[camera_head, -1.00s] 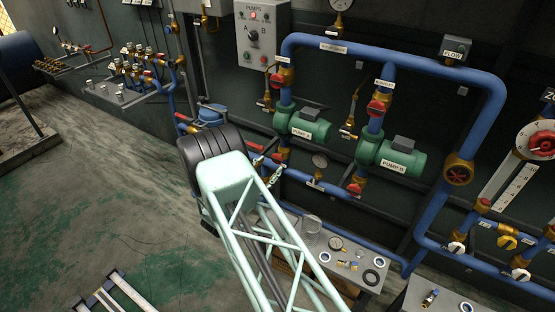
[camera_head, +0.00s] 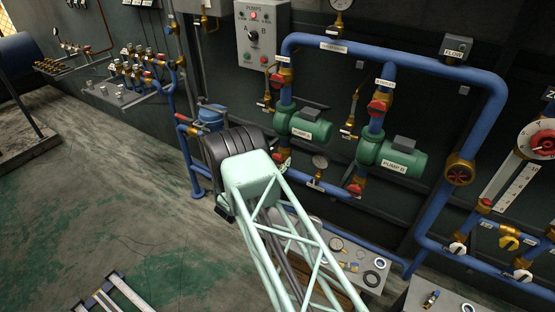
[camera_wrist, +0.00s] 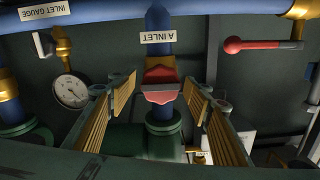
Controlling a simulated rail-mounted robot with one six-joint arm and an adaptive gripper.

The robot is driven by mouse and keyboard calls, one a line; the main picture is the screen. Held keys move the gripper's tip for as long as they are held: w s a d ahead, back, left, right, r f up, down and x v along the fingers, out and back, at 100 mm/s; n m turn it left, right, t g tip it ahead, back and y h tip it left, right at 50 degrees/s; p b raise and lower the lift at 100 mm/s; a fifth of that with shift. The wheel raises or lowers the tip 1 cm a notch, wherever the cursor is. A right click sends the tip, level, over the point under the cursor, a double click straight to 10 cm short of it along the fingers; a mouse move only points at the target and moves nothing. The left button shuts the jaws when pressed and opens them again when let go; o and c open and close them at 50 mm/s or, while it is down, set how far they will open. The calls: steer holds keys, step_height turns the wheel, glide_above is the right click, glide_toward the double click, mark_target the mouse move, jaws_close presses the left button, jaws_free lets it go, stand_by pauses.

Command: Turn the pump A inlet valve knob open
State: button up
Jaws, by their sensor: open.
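The pump A inlet valve knob (camera_wrist: 161,96) is red and shows in the middle of the wrist view, just below the "A INLET" label (camera_wrist: 158,37) on a blue pipe. My gripper (camera_wrist: 163,82) is open, with one finger on each side of the knob in the picture. No contact shows, and I cannot tell the depth between fingertips and knob. In the head view, pump A (camera_head: 311,126) is the green pump on the left. My arm hides my gripper and most of the inlet area below that pump.
The inlet gauge (camera_wrist: 71,91) hangs left of the knob in the wrist view, and a red lever handle (camera_wrist: 247,45) is at upper right. In the head view, pump B (camera_head: 398,159) stands right of pump A. A bench (camera_head: 373,282) with small parts is below.

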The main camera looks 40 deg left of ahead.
steer(key=shift+c, duration=0.4)
steer(key=c, duration=0.8)
steer(key=shift+n+b, duration=0.35)
steer(key=shift+n, duration=0.25)
steer(key=n+b, duration=0.1)
steer(key=n, duration=0.2)
steer(key=shift+a+f, duration=0.1)
steer(key=n+b, duration=0.1)
steer(key=n, duration=0.2)
steer(key=shift+a+n, duration=0.1)
steer(key=shift+n, duration=0.3)
steer(key=n+b, duration=0.1)
steer(key=n, duration=0.8)
steer(key=shift+a+f+n, duration=0.1)
steer(key=shift+f+n, duration=0.05)
steer(key=shift+n, duration=0.25)
